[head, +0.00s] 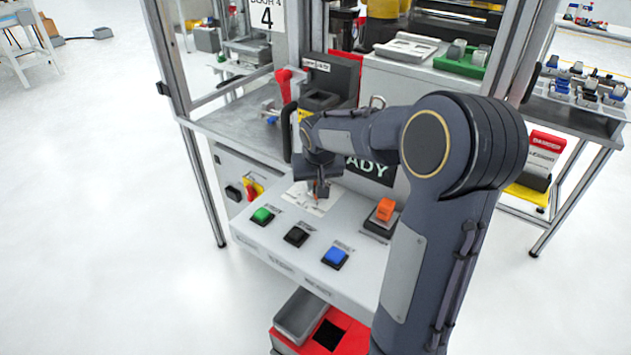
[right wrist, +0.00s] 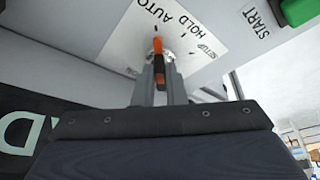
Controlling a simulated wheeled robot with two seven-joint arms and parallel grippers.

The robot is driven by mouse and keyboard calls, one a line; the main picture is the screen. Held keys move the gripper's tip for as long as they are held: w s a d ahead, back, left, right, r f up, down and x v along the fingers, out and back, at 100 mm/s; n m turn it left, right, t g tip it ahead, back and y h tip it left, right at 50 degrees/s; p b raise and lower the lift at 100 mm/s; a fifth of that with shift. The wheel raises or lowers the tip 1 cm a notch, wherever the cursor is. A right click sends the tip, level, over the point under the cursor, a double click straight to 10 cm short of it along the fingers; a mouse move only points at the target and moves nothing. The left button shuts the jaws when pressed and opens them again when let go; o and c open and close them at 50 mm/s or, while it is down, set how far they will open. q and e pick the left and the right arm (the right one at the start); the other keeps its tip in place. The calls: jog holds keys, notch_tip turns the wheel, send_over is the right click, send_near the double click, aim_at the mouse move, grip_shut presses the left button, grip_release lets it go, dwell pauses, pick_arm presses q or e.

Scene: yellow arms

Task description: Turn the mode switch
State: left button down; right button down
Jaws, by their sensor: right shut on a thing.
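The mode switch (right wrist: 157,47) is a small knob with an orange pointer and a dark body. It sits on a white label plate (right wrist: 118,45) marked AUTO, HOLD and SETUP. In the right wrist view the pointer aims up the picture; I cannot tell exactly which mark it meets. My right gripper (right wrist: 160,72) is shut on the knob, a finger on each side. In the head view, the right gripper (head: 318,190) is over the plate (head: 300,196) on the sloped panel, and mostly hides the switch. My left gripper is not in view.
The panel (head: 262,236) also carries a green button (head: 262,215), a black button (head: 296,236), a blue button (head: 335,257) and an orange switch (head: 385,209). A display (head: 368,170) reading "ADY" stands behind the gripper.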

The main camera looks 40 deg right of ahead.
jog(key=shift+m, duration=0.3)
jog(key=m, duration=0.1)
jog(key=m+h, duration=0.1)
jog(key=m+g+b, duration=0.1)
jog(key=shift+w+a+m, duration=0.25)
jog(key=shift+m, duration=0.05)
jog(key=shift+w+a+m+g+h+b, duration=0.15)
jog(key=shift+m+g+h, duration=0.1)
jog(key=shift+m, duration=0.5)
jog(key=shift+d+m+g+h+b, duration=0.15)
jog(key=shift+m+g, duration=0.15)
jog(key=shift+m, duration=0.4)
jog(key=shift+w+a+m+g+h+b, duration=0.15)
jog(key=shift+m+g+h, duration=0.1)
jog(key=shift+m, duration=0.5)
jog(key=c, duration=1.5)
grip_release()
jog(key=shift+r, duration=0.15)
